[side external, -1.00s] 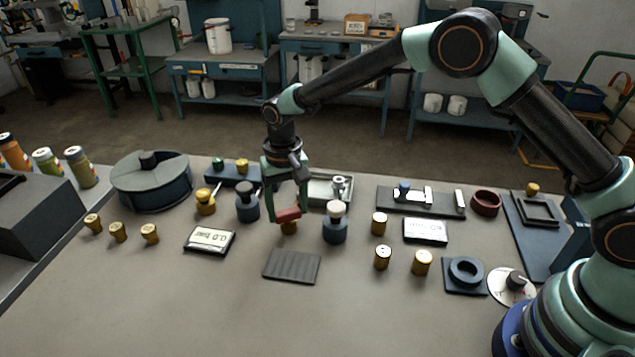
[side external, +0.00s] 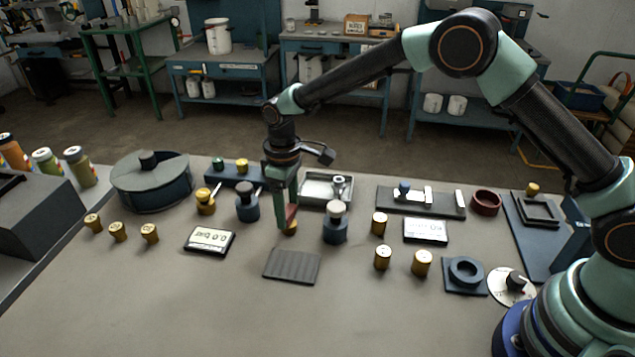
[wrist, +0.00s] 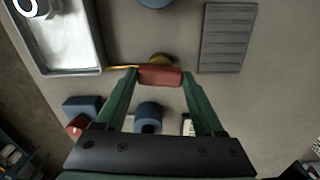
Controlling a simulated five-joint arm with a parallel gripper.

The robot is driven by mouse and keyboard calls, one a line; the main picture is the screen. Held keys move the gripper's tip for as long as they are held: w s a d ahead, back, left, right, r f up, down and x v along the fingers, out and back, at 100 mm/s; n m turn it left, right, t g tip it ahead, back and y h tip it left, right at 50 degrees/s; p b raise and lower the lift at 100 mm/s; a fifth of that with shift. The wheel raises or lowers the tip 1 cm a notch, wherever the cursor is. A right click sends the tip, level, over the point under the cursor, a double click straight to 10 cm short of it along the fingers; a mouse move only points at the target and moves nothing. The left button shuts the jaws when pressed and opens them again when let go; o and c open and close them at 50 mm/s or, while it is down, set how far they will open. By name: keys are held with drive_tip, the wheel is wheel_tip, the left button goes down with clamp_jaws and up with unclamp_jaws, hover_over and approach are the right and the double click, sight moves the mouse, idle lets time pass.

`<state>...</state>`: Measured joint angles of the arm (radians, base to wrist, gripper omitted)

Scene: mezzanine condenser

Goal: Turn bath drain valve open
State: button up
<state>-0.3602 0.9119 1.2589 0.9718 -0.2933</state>
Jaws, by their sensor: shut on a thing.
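The drain valve has a brass body (side external: 290,229) standing on the bench and a red handle (side external: 292,212) on top. In the wrist view the red handle (wrist: 160,76) lies crosswise between my fingertips, with the brass body (wrist: 161,58) just behind it. A thin brass pipe (wrist: 121,67) runs from the valve toward the bath, a shallow metal tray (wrist: 70,42). The bath (side external: 314,189) also shows behind the valve in the side view. My gripper (side external: 289,213) points down and is shut on the red handle; it hides part of the valve in the side view.
A blue pot with a pale knob (side external: 335,225) stands close right of the valve, and one with a dark knob (side external: 247,204) close left. A grey ribbed pad (side external: 292,266) lies in front. Gauge displays (side external: 210,239) and brass cylinders (side external: 383,257) stand around; the front bench is clear.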

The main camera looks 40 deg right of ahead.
sight(287, 211)
drive_tip(key=shift+r+n, duration=0.1)
drive_tip(key=shift+n, duration=0.6)
drive_tip(key=o, duration=1.4)
wheel_tip(287, 211, up, 12)
drive_tip(key=shift+r, duration=0.1)
